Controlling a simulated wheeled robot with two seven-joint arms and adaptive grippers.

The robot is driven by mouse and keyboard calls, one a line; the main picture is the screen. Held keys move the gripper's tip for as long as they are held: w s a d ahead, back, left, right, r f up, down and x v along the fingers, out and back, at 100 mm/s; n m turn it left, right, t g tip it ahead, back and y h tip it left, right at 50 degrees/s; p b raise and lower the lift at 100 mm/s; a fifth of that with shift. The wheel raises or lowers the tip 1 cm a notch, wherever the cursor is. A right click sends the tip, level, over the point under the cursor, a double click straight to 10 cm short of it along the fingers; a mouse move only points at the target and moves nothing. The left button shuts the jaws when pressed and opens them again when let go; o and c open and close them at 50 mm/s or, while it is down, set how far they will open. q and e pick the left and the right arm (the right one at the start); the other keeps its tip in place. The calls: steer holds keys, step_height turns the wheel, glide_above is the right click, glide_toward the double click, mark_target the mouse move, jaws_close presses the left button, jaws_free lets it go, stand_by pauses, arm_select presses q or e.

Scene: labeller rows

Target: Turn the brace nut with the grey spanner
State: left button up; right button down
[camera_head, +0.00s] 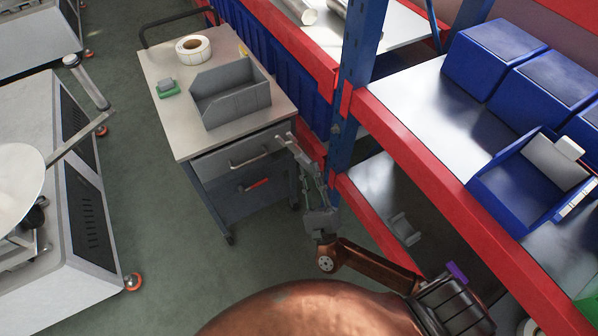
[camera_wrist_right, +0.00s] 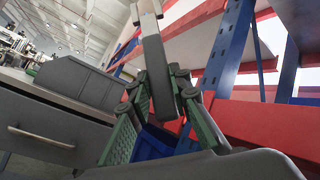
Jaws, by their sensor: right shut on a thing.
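My right gripper (camera_head: 312,178) is shut on the grey spanner (camera_head: 293,150), between the cart and the blue rack upright. In the right wrist view the spanner (camera_wrist_right: 156,65) stands up between the green-sided fingers, its head at the top of the picture and clear of the upright. The blue upright (camera_head: 359,50) is right of the gripper; it also shows in the wrist view (camera_wrist_right: 227,55). A small dark fitting (camera_head: 336,129) sits on the upright's near side, perhaps the brace nut, too small to tell. The spanner is apart from it. My left gripper is not in view.
A cart (camera_head: 165,113) carries a grey open bin (camera_head: 230,105), a label roll (camera_head: 193,46) and a green-based item (camera_head: 167,89). Red rack beams (camera_head: 420,150) and blue bins (camera_head: 492,57) are at right. A white machine (camera_head: 95,265) stands left; floor between is clear.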

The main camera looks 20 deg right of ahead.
arm_select(q)
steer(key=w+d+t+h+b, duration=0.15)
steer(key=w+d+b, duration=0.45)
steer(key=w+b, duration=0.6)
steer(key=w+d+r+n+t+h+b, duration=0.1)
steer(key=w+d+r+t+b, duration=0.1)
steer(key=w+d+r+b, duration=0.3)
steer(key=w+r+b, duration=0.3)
steer(key=b, duration=0.3)
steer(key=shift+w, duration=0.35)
arm_select(e)
steer(key=w+d+f+m+g+h, duration=0.2)
steer(key=d+f+h, duration=0.3)
steer(key=f, duration=0.6)
steer(key=w+d+f+m+g+h, duration=0.3)
steer(key=d+f+m+g+h, duration=0.1)
steer(key=d+f, duration=0.4)
steer(key=w+d+f+m+g+h, duration=0.2)
steer(key=d+f+g+h, duration=0.2)
steer(key=f, duration=0.9)
steer(key=d+h, duration=0.3)
steer(key=shift+w+f+m+g+h, duration=0.25)
steer(key=shift+f+m+g+h, duration=0.05)
steer(key=shift+f+m+h, duration=0.1)
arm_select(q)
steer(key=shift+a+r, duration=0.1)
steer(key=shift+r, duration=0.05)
arm_select(e)
steer(key=shift+d, duration=0.1)
